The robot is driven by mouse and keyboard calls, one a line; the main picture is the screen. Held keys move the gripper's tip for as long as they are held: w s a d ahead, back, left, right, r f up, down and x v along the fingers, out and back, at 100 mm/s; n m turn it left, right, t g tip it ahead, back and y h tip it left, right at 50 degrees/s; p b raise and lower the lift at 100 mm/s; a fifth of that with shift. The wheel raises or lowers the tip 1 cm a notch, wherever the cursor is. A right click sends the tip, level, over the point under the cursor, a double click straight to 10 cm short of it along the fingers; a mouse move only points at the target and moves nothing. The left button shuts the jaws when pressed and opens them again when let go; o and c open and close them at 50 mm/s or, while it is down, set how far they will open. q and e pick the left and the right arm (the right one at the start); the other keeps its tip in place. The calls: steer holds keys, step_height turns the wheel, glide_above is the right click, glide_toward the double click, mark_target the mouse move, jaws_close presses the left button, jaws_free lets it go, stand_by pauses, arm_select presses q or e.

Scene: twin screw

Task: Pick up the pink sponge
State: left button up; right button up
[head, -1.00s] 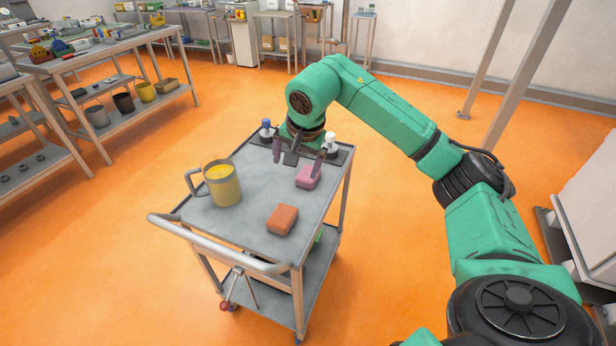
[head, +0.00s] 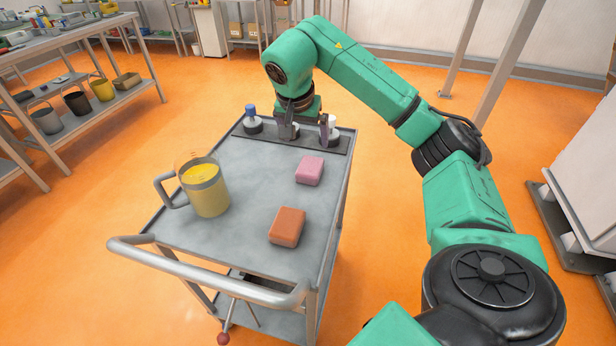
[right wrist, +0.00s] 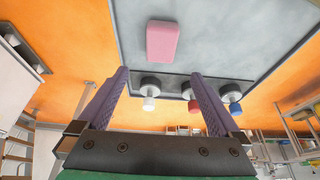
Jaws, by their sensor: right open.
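The pink sponge (head: 310,170) lies flat on the grey cart top (head: 245,180), toward its right side. It also shows in the right wrist view (right wrist: 162,41), just past the fingertips and roughly centred between them. My right gripper (head: 305,130) is over the far end of the cart, behind the sponge and apart from it. In the right wrist view its two purple fingers (right wrist: 160,74) are spread with nothing between them. My left gripper is in neither view.
An orange sponge (head: 287,227) lies nearer on the cart, and a yellow-filled jug (head: 205,188) stands at left. A dark strip (head: 270,139) at the far end holds small bottles, blue-topped (head: 252,120) and white-topped (head: 330,130), close to my right gripper. The cart handle (head: 205,278) is in front.

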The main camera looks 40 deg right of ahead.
steer(key=f, duration=0.1)
glide_toward(310, 166)
steer(key=shift+x, duration=1)
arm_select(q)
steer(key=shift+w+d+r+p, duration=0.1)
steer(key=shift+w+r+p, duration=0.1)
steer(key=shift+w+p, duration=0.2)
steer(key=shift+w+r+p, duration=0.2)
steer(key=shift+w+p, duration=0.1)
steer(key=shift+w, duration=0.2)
arm_select(e)
steer(key=x, duration=0.8)
steer(key=shift+w+f, duration=0.1)
steer(key=shift+d+f, duration=0.1)
steer(key=shift+f, duration=0.05)
steer(key=c, duration=1.2)
steer(key=shift+o, duration=0.2)
step_height(310, 166, up, 20)
steer(key=shift+r+p, duration=0.25)
steer(key=shift+p, duration=0.1)
steer(key=o, duration=0.6)
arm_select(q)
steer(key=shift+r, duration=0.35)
arm_select(e)
steer(key=c, duration=0.5)
